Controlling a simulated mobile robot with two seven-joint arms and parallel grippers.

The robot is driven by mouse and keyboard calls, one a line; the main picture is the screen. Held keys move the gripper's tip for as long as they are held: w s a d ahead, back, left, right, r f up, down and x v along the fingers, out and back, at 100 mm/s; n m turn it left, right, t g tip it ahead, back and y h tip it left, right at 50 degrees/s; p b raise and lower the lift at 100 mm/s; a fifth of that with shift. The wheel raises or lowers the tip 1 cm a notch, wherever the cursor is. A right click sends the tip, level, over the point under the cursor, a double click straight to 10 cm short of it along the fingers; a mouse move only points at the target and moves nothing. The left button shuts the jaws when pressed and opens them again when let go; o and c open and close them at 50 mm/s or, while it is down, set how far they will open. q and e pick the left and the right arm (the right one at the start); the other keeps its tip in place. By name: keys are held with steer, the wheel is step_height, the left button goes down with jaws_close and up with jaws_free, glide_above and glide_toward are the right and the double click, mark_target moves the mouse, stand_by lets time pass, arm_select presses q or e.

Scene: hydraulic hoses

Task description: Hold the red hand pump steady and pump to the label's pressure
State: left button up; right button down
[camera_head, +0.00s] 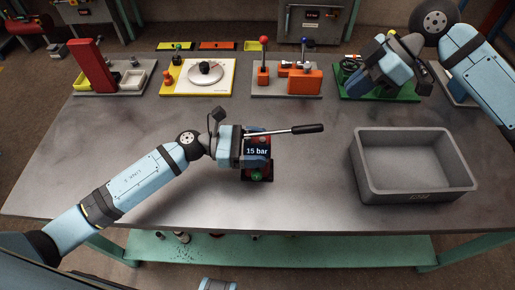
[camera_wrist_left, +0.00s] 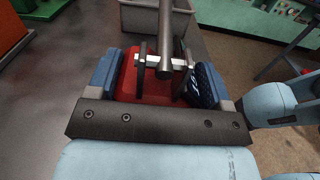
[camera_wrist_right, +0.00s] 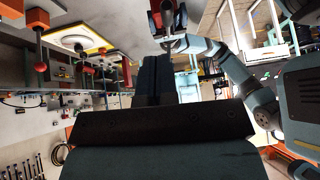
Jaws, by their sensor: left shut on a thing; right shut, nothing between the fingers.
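The red hand pump (camera_head: 258,173) stands on the table's middle, partly hidden by my left gripper (camera_head: 257,156). A dark panel reading "15 bar" (camera_head: 257,151) shows on it. Its metal lever (camera_head: 283,131) with a black grip points right. My left gripper is shut on the pump body; the left wrist view shows the red body (camera_wrist_left: 152,90) between the blue fingers, with the lever above. My right gripper (camera_head: 365,80) is shut and empty over the back right of the table, well away from the lever. Its closed fingers (camera_wrist_right: 161,78) show in the right wrist view.
A grey bin (camera_head: 418,196) stands right of the pump. Along the back edge are a red upright fixture (camera_head: 90,66), a yellow-edged board (camera_head: 197,77), an orange block with levers (camera_head: 291,80) and a green board (camera_head: 350,91). The table front is clear.

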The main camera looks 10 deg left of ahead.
step_height(320, 180, up, 7)
steer(key=t+h, duration=0.1)
steer(key=h, duration=0.4)
glide_above(304, 126)
steer(key=w+d, duration=0.2)
steer(key=shift+d, duration=0.1)
steer(key=f, duration=0.4)
steer(key=s+f, duration=0.1)
steer(key=f, duration=0.3)
steer(key=a+f, duration=0.1)
steer(key=f, duration=0.3)
steer(key=shift+s+a+f, duration=0.1)
steer(key=shift+s+f, duration=0.05)
steer(key=shift+f, duration=0.65)
steer(key=shift+d+y, duration=0.2)
steer(key=shift+y, duration=0.1)
